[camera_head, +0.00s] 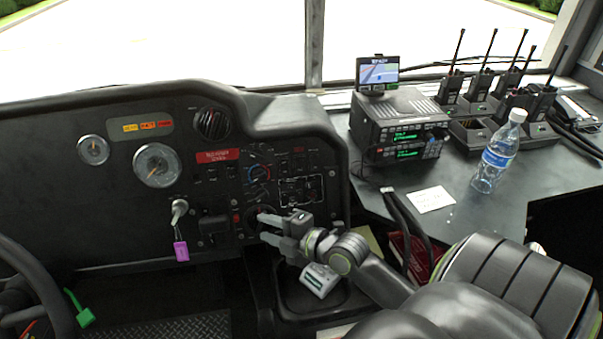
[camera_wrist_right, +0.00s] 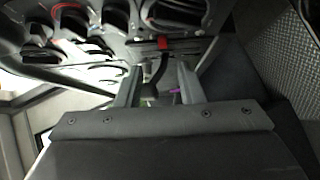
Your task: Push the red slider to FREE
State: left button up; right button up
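The red slider (camera_wrist_right: 165,43) shows in the right wrist view as a small red piece on the dark control panel, just beyond my fingertips. My right gripper (camera_head: 264,228) reaches in from the right to the lower right of the panel. In the wrist view its two fingers (camera_wrist_right: 158,84) stand apart, with a dark lever-like shape seen between them. I cannot tell whether a finger touches the slider. My left gripper is not in view.
The dashboard (camera_head: 100,225) has gauges, knobs and a key with a purple tag (camera_head: 181,251) left of the gripper. A radio unit (camera_head: 400,125), a bottle (camera_head: 497,155) and several handheld radios stand on the right counter. The steering wheel (camera_head: 45,285) is at lower left.

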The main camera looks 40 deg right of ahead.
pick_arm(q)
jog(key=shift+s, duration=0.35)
pick_arm(e)
jog(key=v, duration=0.9)
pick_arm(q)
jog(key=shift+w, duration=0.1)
